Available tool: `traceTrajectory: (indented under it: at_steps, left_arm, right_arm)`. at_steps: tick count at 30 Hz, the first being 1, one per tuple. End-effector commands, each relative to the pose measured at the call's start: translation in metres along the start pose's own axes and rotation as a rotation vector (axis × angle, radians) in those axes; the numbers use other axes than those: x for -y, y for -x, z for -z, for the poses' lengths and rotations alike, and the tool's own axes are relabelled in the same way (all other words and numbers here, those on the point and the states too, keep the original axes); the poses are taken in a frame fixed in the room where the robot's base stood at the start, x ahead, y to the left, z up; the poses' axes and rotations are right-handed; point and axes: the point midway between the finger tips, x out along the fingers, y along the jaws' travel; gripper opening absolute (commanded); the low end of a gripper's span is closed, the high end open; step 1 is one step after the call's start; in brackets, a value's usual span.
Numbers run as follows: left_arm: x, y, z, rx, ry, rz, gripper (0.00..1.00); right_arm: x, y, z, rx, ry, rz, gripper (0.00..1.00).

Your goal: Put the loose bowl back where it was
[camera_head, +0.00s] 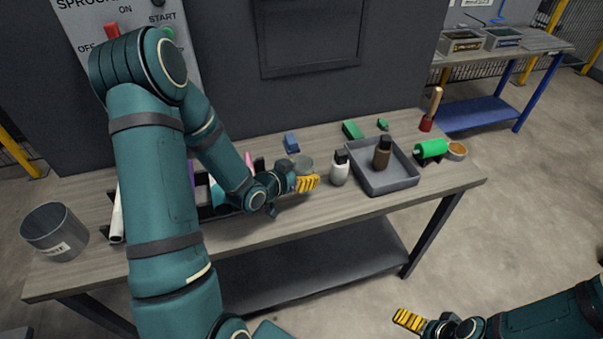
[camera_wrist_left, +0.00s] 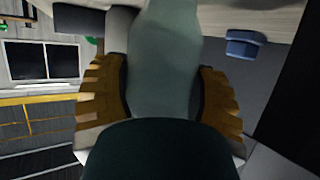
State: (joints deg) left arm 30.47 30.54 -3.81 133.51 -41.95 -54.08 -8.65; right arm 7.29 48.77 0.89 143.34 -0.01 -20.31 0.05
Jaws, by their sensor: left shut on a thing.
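My left gripper (camera_head: 300,182) is above the front middle of the workbench (camera_head: 330,215). Its yellow-brown fingers stand on both sides of a grey-green rounded piece, which I take to be the bowl (camera_head: 301,162). It also fills the gap between the fingers in the left wrist view (camera_wrist_left: 166,60). Its lower part is hidden by the fingers, and I cannot tell its height above the bench. My right gripper (camera_head: 409,320) is low at the right, away from the bench; whether its fingers are apart is unclear.
A grey tray (camera_head: 392,180) holds a brown bottle (camera_head: 382,152). A white bottle (camera_head: 340,168) stands just right of my left gripper. A green roller (camera_head: 431,150) and a small round tan-filled container (camera_head: 456,151) are farther right. A grey bin (camera_head: 52,231) stands at left.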

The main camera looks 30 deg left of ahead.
Motion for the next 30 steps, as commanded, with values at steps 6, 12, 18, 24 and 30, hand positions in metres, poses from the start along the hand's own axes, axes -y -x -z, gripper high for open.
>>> traceTrajectory:
  at_steps: [6, 12, 18, 24, 30]
  left_arm:
    - [0.0, -0.001, -0.003, 0.001, 0.0, 0.0, 0.79]
    - [0.0, -0.001, -0.003, 0.001, 0.0, -0.001, 0.96]
    - [0.0, -0.001, -0.002, 0.001, 0.0, -0.001, 0.96]
    - [0.001, 0.017, 0.001, 0.003, 0.0, 0.002, 0.96]
    - [0.001, 0.061, 0.001, 0.002, 0.002, 0.004, 0.96]
  right_arm:
    - [-0.002, -0.004, 0.0, -0.002, 0.0, 0.0, 1.0]
    - [-0.001, -0.004, 0.0, -0.002, 0.0, 0.0, 1.0]
    - [-0.001, -0.002, 0.0, -0.002, 0.0, 0.0, 1.0]
    - [0.001, 0.003, 0.0, 0.001, 0.0, 0.0, 1.0]
    - [0.003, 0.009, -0.001, 0.004, -0.001, 0.0, 1.0]
